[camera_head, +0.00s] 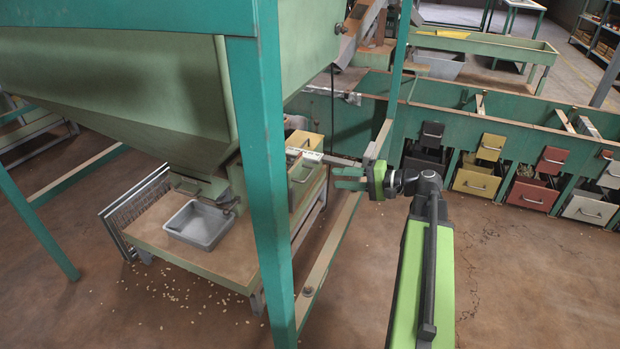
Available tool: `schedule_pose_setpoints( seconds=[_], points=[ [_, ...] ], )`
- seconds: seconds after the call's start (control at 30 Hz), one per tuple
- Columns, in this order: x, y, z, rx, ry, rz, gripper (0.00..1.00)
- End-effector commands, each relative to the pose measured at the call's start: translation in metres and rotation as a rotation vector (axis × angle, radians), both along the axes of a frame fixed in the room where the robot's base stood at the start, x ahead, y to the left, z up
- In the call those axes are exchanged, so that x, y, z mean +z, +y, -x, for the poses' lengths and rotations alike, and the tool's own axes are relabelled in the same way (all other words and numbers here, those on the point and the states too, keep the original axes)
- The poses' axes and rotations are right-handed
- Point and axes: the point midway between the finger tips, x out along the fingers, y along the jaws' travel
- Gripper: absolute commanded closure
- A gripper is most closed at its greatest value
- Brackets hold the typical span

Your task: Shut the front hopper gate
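The large green hopper (110,95) fills the upper left and narrows down to a small outlet. A gate with a handle (186,186) sits at this outlet, just above a grey metal tray (198,226). The tray looks empty. How far the gate is open cannot be told at this size. My gripper (336,178) is to the right of the hopper outlet, beyond the teal post, pointing left. Its two fingers look apart with nothing between them. It touches neither the gate nor the tray.
A teal upright post (264,190) stands between my gripper and the outlet. The tray rests on a low wooden table (150,232). A yellow drawer box (302,175) stands behind the post. Nuts lie scattered on the floor. A row of coloured bins (482,182) stands at the right; floor before them is clear.

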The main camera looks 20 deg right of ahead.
Motion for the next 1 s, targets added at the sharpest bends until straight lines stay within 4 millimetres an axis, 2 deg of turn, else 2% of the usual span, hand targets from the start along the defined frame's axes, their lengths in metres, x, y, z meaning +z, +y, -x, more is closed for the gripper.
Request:
schedule_pose_setpoints(
  seconds=[0.2,0.43,0.6,0.87,1.0],
  points=[
    [-0.015,0.039,-0.039,0.003,0.000,0.000,0.69],
    [-0.023,0.068,-0.070,0.001,-0.001,0.001,0.69],
    [-0.025,0.076,-0.078,-0.001,0.000,0.000,0.69],
    [-0.024,0.077,-0.078,-0.002,0.000,0.000,0.69],
    [-0.024,0.077,-0.078,-0.002,0.000,0.000,0.88]
  ],
)
